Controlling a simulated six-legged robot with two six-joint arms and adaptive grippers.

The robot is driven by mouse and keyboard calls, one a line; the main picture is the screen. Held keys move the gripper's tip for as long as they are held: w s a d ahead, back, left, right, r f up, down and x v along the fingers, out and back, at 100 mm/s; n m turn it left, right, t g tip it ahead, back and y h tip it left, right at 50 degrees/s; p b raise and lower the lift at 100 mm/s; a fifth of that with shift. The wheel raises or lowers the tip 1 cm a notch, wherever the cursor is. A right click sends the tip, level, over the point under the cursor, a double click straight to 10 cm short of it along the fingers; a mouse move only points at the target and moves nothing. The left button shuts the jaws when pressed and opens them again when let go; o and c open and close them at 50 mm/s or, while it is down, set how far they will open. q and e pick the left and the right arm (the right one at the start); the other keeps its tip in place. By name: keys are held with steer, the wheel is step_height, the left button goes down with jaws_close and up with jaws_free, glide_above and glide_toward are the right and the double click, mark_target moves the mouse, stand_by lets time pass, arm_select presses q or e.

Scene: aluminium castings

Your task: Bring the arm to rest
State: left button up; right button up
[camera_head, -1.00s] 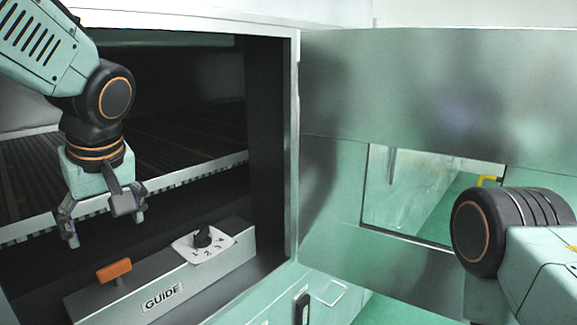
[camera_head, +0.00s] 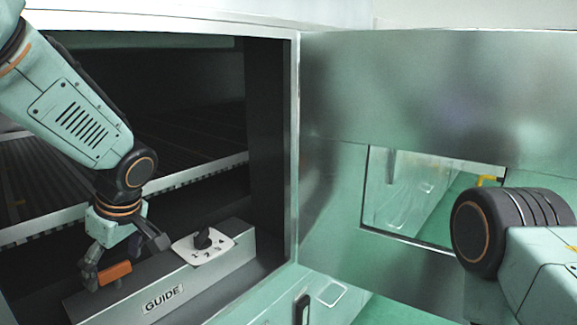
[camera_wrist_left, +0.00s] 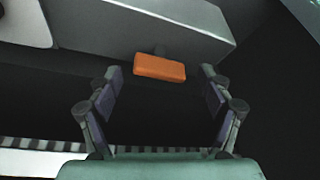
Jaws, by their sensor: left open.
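My left gripper (camera_head: 126,260) is open, pointing down inside the open cabinet, close to an orange handle (camera_head: 116,273). In the left wrist view, the two spread fingers of my left gripper (camera_wrist_left: 160,78) show with the orange handle (camera_wrist_left: 160,67) between and just beyond their tips. No contact with the handle shows. The handle sits on a short stem on the grey box marked GUIDE (camera_head: 210,275). My right gripper is out of view; only part of my right arm shows at the right edge.
A black rotary knob (camera_head: 203,238) on a white numbered plate stands right of the handle. A slatted conveyor (camera_head: 190,150) lies behind. The open cabinet door (camera_head: 430,90) with a window fills the right side, and the cabinet's frame edge (camera_head: 294,150) stands between.

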arm_select(q)
steer(key=n+g, duration=0.1)
steer(key=n, duration=0.2)
steer(key=shift+w+f+b, duration=0.1)
steer(key=shift+b, duration=0.2)
steer(key=n+g+b, duration=0.1)
steer(key=n, duration=0.2)
steer(key=shift+w, duration=0.15)
steer(key=shift+r, duration=0.45)
steer(key=shift+d, duration=0.1)
